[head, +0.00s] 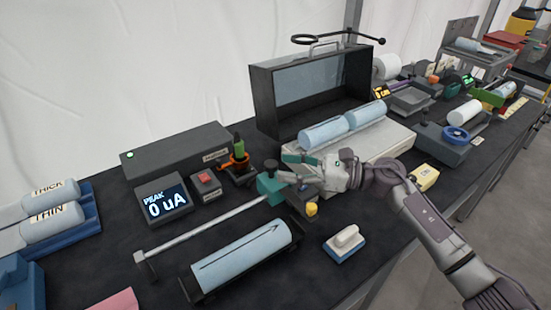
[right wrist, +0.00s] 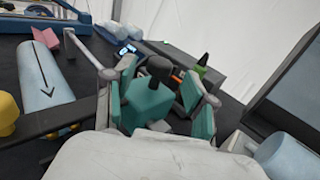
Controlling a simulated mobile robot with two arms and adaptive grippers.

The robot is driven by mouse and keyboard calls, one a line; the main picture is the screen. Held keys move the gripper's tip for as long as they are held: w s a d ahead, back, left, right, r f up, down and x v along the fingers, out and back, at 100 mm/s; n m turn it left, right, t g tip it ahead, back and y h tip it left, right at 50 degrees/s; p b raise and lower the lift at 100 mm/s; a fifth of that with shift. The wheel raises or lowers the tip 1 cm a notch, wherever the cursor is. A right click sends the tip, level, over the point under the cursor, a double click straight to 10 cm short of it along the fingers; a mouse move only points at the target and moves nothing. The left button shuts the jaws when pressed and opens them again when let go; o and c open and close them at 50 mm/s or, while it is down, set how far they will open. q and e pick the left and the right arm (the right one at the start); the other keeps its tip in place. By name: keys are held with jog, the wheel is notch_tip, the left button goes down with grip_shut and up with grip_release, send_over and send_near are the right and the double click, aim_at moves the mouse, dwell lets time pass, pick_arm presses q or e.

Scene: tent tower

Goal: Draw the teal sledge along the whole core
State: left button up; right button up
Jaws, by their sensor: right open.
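The teal sledge (head: 269,189), a block with a black knob on top, sits at the right end of a thin metal rail (head: 205,226). The core (head: 240,256), a pale blue cylinder with a dark arrow, lies in a black cradle in front of the rail. My right gripper (head: 288,167) is open just right of the sledge. In the right wrist view the sledge (right wrist: 150,106) shows between its teal fingertips (right wrist: 163,98); contact cannot be told. The core (right wrist: 40,72) shows at left there. My left gripper is not in view.
A meter (head: 163,203) reading "PEAK 0 uA" and a red-button box (head: 206,186) stand behind the rail. A white-and-blue block (head: 344,243) lies at the front. Two pale cylinders (head: 325,133) rest on a grey plate behind my right gripper. A yellow knob (head: 311,208) is near the core's right end.

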aim_at(276, 164)
jog(key=shift+w+a+p, duration=0.2)
jog(key=shift+a, duration=0.6)
jog(key=shift+w+a+p, duration=0.15)
jog(key=shift+a, duration=0.65)
grip_shut()
